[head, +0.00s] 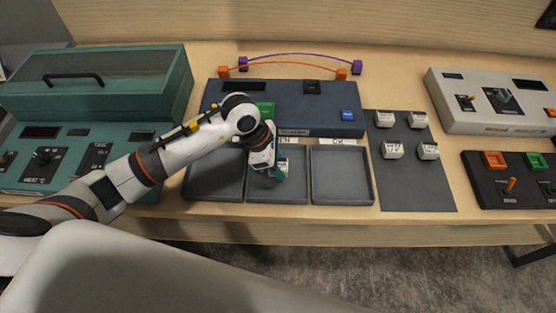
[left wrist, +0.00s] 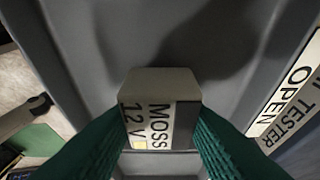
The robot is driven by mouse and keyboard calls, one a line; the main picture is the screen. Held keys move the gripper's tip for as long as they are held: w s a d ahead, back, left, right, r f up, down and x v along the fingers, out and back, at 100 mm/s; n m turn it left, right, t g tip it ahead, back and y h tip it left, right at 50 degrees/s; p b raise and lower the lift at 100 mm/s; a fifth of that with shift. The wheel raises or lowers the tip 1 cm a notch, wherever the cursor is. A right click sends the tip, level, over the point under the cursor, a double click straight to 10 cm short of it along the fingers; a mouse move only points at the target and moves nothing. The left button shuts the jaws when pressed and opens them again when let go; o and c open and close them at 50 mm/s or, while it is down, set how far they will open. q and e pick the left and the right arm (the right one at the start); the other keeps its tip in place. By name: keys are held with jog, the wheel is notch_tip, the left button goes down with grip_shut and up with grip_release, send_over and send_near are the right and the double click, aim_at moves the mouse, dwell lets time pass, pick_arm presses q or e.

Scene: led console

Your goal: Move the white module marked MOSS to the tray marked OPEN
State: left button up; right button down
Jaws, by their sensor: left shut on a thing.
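The white module marked MOSS (left wrist: 160,88), also lettered 12 V, is between the green fingers of my left gripper (left wrist: 162,118) in the left wrist view. My left gripper (head: 278,170) is shut on it, over the middle grey tray (head: 301,188) in the head view. The label OPEN (left wrist: 288,94) is beside this tray in the left wrist view; in the head view my arm partly covers that label (head: 287,140). I cannot tell whether the module touches the tray floor. The module is mostly hidden in the head view. My right gripper is not in view.
An empty tray marked OK (head: 342,178) is on the right, and another tray (head: 213,180) on the left. Several white modules stand on a dark mat (head: 418,190). The blue tester (head: 330,110) is behind the trays. A teal case (head: 95,90) stands left.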

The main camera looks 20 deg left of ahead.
pick_arm(q)
jog(key=shift+f+b, duration=0.2)
jog(key=shift+b, duration=0.1)
jog(key=o, duration=0.8)
jog(key=shift+r, duration=0.1)
jog(key=shift+o, duration=1)
jog(key=shift+r+p, duration=0.3)
jog(key=shift+p, duration=0.1)
jog(key=shift+a+r+b, duration=0.2)
jog(key=shift+r+b, duration=0.05)
jog(key=shift+b, duration=0.05)
jog(key=b+v, duration=0.2)
jog(key=v, duration=0.9)
jog(key=shift+s, duration=0.15)
